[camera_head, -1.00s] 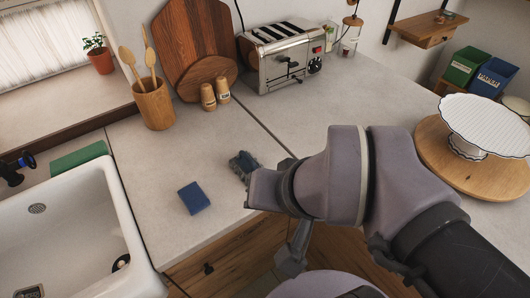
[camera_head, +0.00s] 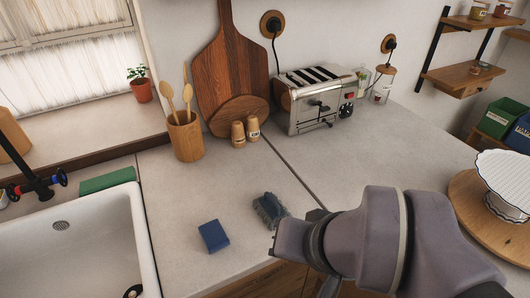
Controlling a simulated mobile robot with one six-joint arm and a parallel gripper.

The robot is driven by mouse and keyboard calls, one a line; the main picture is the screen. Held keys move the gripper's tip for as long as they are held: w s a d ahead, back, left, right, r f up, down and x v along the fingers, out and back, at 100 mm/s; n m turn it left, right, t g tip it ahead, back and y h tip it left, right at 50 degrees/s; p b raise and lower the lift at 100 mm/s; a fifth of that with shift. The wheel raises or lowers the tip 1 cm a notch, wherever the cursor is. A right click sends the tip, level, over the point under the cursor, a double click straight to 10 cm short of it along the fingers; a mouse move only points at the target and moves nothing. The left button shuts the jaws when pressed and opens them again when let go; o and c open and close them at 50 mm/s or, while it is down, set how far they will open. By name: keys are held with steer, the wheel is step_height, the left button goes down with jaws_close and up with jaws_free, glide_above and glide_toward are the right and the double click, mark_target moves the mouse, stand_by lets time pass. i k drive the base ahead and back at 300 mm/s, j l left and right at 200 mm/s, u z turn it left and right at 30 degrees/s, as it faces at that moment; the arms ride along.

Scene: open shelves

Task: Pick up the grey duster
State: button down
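A small dark blue-grey bristly thing, which looks like the grey duster (camera_head: 268,207), lies on the counter right of a blue sponge (camera_head: 213,236). My gripper (camera_head: 284,232) is over the front of the counter, just below and right of the duster in the picture. The gripper end overlaps or nearly meets the duster's lower edge. I cannot tell whether they touch. The fingers are mostly hidden by the wrist, so their opening does not show.
A white sink (camera_head: 68,255) with a green sponge (camera_head: 107,180) is at left. Behind stand a utensil pot (camera_head: 186,140), two wooden shakers (camera_head: 245,131), a cutting board (camera_head: 232,75) and a toaster (camera_head: 318,100). A cake stand (camera_head: 501,180) is at right. The mid-counter is clear.

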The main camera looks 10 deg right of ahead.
mark_target(271, 210)
steer(key=i+j+z, duration=0.1)
steer(key=j+z, duration=0.6)
steer(key=j, duration=0.15)
steer(key=i, duration=0.05)
